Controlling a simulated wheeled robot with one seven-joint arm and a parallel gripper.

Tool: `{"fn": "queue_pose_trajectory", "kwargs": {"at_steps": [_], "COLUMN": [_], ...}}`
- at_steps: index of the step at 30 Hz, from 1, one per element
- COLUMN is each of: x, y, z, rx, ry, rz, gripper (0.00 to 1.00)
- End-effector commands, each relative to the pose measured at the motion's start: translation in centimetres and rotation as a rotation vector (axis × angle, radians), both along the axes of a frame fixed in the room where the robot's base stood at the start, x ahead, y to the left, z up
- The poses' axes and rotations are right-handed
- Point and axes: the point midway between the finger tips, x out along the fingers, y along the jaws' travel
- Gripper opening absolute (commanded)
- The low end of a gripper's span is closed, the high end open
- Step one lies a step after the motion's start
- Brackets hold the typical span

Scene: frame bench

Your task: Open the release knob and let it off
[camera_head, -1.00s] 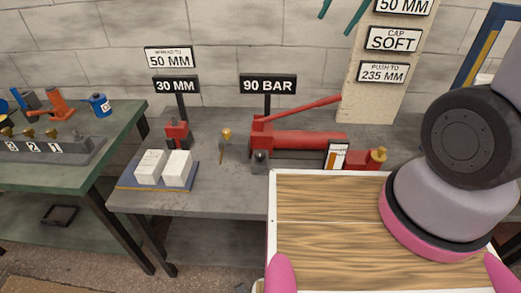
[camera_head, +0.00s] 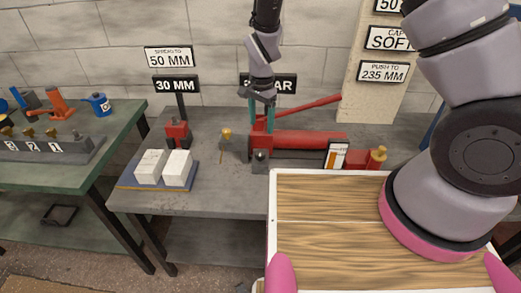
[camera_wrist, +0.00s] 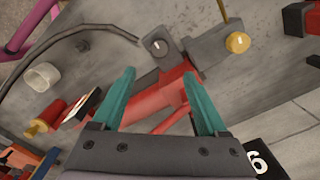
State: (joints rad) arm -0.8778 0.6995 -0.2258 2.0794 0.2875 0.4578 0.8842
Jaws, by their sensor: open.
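The red hand pump (camera_head: 312,139) lies on the grey bench, its red lever (camera_head: 312,107) raised at a slant. A dark round knob with a pale mark (camera_head: 260,157) sits at the pump's front left; it also shows in the wrist view (camera_wrist: 156,46). A brass knob (camera_head: 226,134) stands on a grey block to its left, also seen in the wrist view (camera_wrist: 238,42). I cannot tell for certain which is the release knob. My gripper (camera_head: 261,122) is open and empty over the pump's left end; its teal fingers (camera_wrist: 160,76) are apart from both knobs.
A 30 MM sign (camera_head: 176,85) and two white blocks (camera_head: 163,168) stand left. A brass-ended red cylinder (camera_head: 378,157) and a small card (camera_head: 336,156) are right. A wooden-topped surface (camera_head: 330,205) is in front. A black hose (camera_wrist: 95,28) curves across the bench.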

Motion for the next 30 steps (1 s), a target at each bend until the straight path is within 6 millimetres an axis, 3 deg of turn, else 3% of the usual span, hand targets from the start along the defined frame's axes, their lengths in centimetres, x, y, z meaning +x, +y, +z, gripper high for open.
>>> {"fn": "queue_pose_trajectory", "kwargs": {"at_steps": [8,21,30], "x": [-0.3,-0.3,-0.3], "y": [0.1,0.1,0.2], "z": [-2.7,-10.4,-11.7], "rx": [-0.015,-0.013,-0.011], "ry": [0.004,0.004,0.002], "rz": [-0.005,-0.004,-0.003], "gripper": [0.76,0.76,0.76]}}
